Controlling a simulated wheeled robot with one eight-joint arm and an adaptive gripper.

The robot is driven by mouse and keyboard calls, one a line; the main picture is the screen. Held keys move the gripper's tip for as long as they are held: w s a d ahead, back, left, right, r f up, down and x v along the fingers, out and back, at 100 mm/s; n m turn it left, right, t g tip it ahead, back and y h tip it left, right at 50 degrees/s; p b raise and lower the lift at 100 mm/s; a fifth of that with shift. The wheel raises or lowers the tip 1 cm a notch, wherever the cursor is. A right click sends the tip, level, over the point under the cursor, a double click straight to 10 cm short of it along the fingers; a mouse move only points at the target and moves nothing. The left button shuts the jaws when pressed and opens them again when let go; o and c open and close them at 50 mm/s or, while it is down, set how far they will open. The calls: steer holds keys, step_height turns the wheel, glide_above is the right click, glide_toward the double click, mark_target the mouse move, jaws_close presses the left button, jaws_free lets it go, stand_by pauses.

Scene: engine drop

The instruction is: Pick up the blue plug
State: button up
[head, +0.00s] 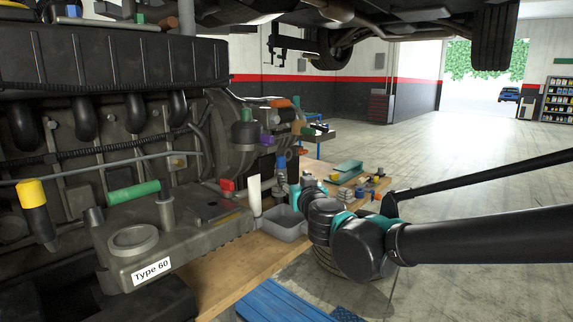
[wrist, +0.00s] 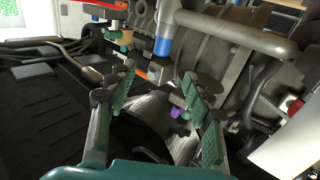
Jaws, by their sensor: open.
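A small blue plug (head: 281,162) stands upright beside the engine's right end in the head view, close to my gripper. A blue cylindrical part (wrist: 162,46) in the wrist view, pale at its other end, looks like the same plug. It lies just beyond the fingertips, not between them. My gripper (wrist: 158,79) is open and empty, its two teal-padded fingers spread wide. In the head view my gripper is mostly hidden behind my arm's wrist, with a teal part (head: 294,196) showing.
The engine (head: 120,130) fills the left side, with a purple cap (head: 266,139), a green cap (head: 244,130) and a red part (head: 227,184). A grey tray (head: 284,225) and a white cylinder (head: 254,194) stand close to my arm. The wooden bench (head: 222,280) holds several small parts. The floor at right is clear.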

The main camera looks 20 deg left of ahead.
mark_target(282, 163)
steer(key=x, duration=1.1)
steer(key=shift+w+a, duration=0.1)
steer(key=shift+w, duration=0.25)
steer(key=shift+a+x, duration=0.2)
steer(key=shift+x, duration=2.45)
steer(key=shift+s, duration=0.15)
jaws_close()
